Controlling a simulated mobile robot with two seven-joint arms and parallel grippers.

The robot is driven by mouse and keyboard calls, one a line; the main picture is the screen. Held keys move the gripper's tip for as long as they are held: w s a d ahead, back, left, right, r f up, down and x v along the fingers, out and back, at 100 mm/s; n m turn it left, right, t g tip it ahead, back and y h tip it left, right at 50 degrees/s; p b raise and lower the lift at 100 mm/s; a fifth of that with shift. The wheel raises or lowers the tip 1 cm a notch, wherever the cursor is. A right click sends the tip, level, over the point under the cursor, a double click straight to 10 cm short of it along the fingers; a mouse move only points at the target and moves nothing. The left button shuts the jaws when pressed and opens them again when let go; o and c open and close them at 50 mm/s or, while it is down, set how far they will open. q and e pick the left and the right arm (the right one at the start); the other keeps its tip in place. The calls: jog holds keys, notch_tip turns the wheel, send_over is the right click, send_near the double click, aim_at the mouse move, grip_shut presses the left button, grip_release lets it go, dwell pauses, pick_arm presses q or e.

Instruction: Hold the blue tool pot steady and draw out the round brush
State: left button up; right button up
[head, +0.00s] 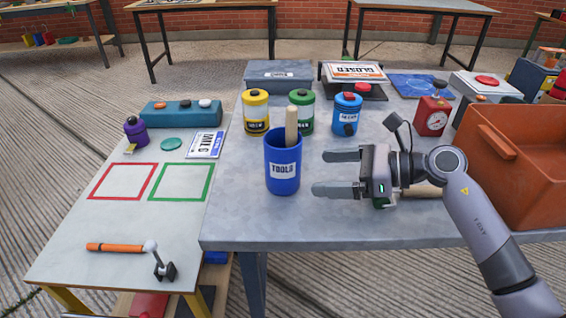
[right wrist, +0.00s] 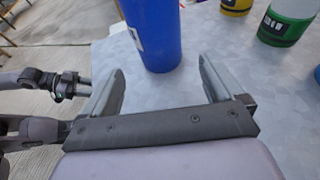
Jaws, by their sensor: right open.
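The blue tool pot (head: 283,172), labelled TOOLS, stands upright near the front edge of the grey table. One pale wooden handle (head: 292,125) sticks up out of it, likely the round brush; its lower end is hidden inside the pot. My right gripper (head: 322,173) is open and empty to the right of the pot, its fingers pointing at it. In the right wrist view the pot (right wrist: 154,35) stands just beyond and between the fingertips, apart from them. Part of my left arm, perhaps with its gripper (right wrist: 68,84), shows at the left there; its fingers are unclear.
Yellow (head: 256,112), green (head: 301,112) and blue (head: 346,114) canisters stand behind the pot. An orange crate (head: 515,165) is at the right. A wooden rod (head: 423,190) lies behind my right gripper. A lower white table (head: 120,225) adjoins at left.

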aim_at(299, 174)
jog(key=b+x, duration=0.2)
jog(key=x, duration=0.5)
jog(key=shift+a+f, duration=0.1)
jog(key=shift+f, duration=0.05)
jog(key=shift+b+x, duration=0.3)
jog(key=shift+x, duration=0.55)
jog(key=c, duration=0.6)
jog(key=shift+c, duration=0.4)
